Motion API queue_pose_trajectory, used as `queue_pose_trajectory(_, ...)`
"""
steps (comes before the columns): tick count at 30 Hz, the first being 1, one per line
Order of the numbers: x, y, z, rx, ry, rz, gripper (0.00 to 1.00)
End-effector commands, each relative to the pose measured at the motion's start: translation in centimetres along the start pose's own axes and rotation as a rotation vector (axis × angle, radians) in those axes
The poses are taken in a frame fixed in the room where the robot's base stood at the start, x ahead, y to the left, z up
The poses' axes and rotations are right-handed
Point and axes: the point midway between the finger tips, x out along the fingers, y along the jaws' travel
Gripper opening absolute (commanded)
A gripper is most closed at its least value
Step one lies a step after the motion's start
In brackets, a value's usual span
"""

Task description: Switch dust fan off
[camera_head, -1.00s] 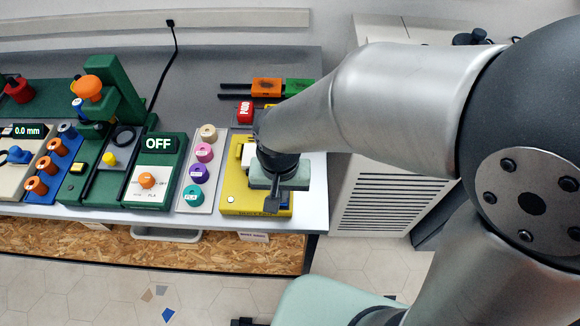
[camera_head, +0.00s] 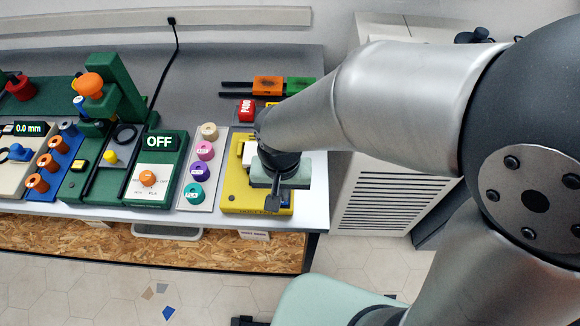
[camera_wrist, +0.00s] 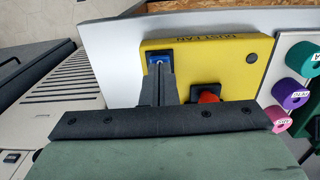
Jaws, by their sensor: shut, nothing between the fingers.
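The dust fan box is a yellow box (camera_head: 236,200) at the right end of the table; the wrist view shows it (camera_wrist: 219,50) with "DUST FAN" lettering along its edge. A blue rocker switch (camera_wrist: 159,56) sits near that edge, at the box's left end in the wrist view. My gripper (camera_head: 272,203) is shut and empty over the box. In the wrist view its closed fingertips (camera_wrist: 161,68) are right at the switch and cover part of it. I cannot tell whether they touch it. The switch's position is not clear.
A red part (camera_wrist: 208,97) on the box is beside my fingers. Colored spools (camera_head: 203,172) and a green panel reading OFF (camera_head: 160,141) stand to the left. A red button (camera_head: 246,111) is behind the box. A slatted cabinet (camera_head: 385,200) stands right of the table.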

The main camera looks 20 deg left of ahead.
Motion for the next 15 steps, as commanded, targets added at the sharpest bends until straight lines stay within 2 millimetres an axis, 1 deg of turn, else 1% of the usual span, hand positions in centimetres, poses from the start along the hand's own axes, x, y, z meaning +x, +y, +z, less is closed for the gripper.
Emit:
queue_pose_trajectory(1,-0.8,0.0,0.0,0.0,0.001,-0.001,0.0)
queue_pose_trajectory(15,-4.6,0.0,0.0,0.0,0.001,-0.001,0.0)
